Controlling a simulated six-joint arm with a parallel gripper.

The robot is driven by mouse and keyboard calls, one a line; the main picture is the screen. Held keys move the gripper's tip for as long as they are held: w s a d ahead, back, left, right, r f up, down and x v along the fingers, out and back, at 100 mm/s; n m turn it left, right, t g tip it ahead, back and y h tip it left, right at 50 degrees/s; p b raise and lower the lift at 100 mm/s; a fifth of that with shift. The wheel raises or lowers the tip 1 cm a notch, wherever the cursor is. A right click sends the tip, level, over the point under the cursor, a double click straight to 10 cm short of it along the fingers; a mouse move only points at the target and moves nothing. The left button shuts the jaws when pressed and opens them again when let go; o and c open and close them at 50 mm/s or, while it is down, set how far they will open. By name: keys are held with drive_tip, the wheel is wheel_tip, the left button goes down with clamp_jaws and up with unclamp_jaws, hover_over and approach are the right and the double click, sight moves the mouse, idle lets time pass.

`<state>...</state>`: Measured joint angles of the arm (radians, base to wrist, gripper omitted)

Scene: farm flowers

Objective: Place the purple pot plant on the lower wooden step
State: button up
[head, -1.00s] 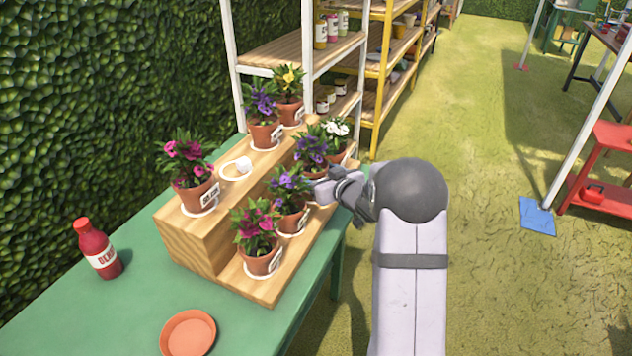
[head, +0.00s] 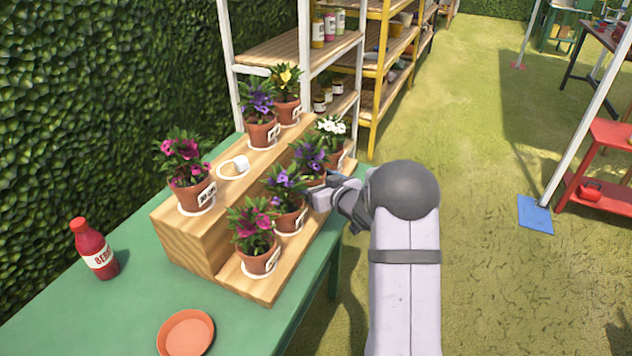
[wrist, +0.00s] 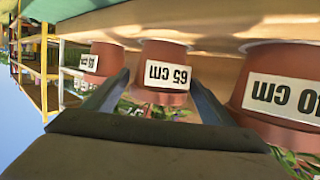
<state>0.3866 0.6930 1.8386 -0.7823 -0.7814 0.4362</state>
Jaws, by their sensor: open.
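A purple-flowered pot plant (head: 311,160) stands on the lower wooden step (head: 258,286), third from the front. A second purple plant (head: 287,195) stands in front of it on the same step, and a third (head: 260,112) stands on the upper step (head: 190,234). My gripper (head: 322,195) is at the right side of the lower step, beside the third-from-front plant. In the wrist view, which is upside down, my open fingers (wrist: 163,95) lie either side of a terracotta pot (wrist: 165,60) labelled "65 cm". I cannot tell whether they touch it.
Neighbouring pots stand close on both sides of my fingers, one on the right (wrist: 285,90) very near. Magenta plants (head: 255,240) (head: 187,175), a white one (head: 331,135) and a yellow one (head: 286,90) share the steps. An empty white ring (head: 234,167) lies on the upper step.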

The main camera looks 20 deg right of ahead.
drive_tip(key=shift+r, duration=0.25)
drive_tip(key=v, duration=1.2)
drive_tip(key=shift+f, duration=0.1)
drive_tip(key=s+a+f+m+g+h+p, duration=0.2)
drive_tip(key=s+f+g+h+p, duration=0.2)
drive_tip(key=s+f+g, duration=0.45)
drive_tip(key=s+a+f+g+y+b, duration=0.1)
drive_tip(key=s+a+g+b, duration=0.1)
drive_tip(key=s+a, duration=0.35)
drive_tip(key=s+a+g+b, duration=0.1)
drive_tip(key=s+a+g, duration=0.15)
drive_tip(key=s, duration=0.55)
drive_tip(key=s+a+f+g+y+b, duration=0.1)
drive_tip(key=s+a+b, duration=0.1)
drive_tip(key=s+a, duration=0.35)
wheel_tip(320, 180, up, 17)
drive_tip(key=s+d+p, duration=0.1)
drive_tip(key=p, duration=1.6)
drive_tip(key=shift+s+d+p, duration=0.3)
drive_tip(key=shift+s+d, duration=0.05)
drive_tip(key=shift+d, duration=0.05)
